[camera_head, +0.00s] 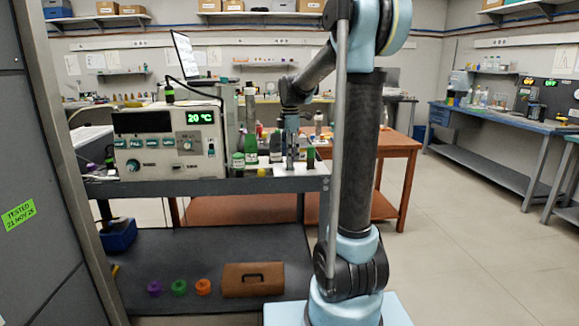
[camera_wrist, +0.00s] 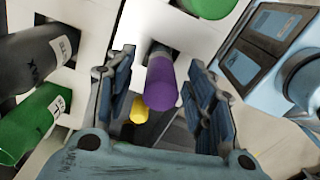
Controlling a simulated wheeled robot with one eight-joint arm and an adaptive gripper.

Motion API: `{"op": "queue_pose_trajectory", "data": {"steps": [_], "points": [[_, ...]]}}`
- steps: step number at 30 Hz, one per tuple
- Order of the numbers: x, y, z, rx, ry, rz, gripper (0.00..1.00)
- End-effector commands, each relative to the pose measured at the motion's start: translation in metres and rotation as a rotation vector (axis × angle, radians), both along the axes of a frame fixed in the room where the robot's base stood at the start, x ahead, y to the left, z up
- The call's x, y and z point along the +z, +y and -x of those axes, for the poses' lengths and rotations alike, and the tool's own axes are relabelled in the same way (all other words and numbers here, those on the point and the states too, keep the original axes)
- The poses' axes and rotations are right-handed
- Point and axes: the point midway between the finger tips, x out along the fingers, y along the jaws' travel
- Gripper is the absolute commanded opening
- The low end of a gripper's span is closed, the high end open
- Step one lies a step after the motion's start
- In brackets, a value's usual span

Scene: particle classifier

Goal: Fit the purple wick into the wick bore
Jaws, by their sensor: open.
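A purple cylinder with a grey far part, which looks like the purple wick (camera_wrist: 161,88), stands between the fingers of my gripper (camera_wrist: 160,60) in the wrist view. Both fingers are spread, with a gap on each side of the cylinder. Its far end meets a white block (camera_wrist: 150,22). A small yellow round piece (camera_wrist: 139,109) shows just below it. In the head view my gripper (camera_head: 290,162) points down over the right end of the bench shelf. The wick is too small to tell there, and I cannot make out the wick bore.
A light-blue device (camera_wrist: 270,55) is on the right. The instrument reading 20 °C (camera_head: 168,140) stands left of my gripper.

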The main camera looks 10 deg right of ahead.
Motion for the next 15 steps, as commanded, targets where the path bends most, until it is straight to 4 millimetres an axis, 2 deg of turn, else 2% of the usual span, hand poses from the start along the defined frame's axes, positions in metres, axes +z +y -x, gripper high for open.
{"op": "queue_pose_trajectory", "data": {"steps": [8, 15], "points": [[-0.0031, -0.0001, -0.0001, 0.000, 0.000, 0.000, 0.49], [-0.0030, -0.0001, -0.0001, 0.000, 0.000, 0.000, 0.00]]}}
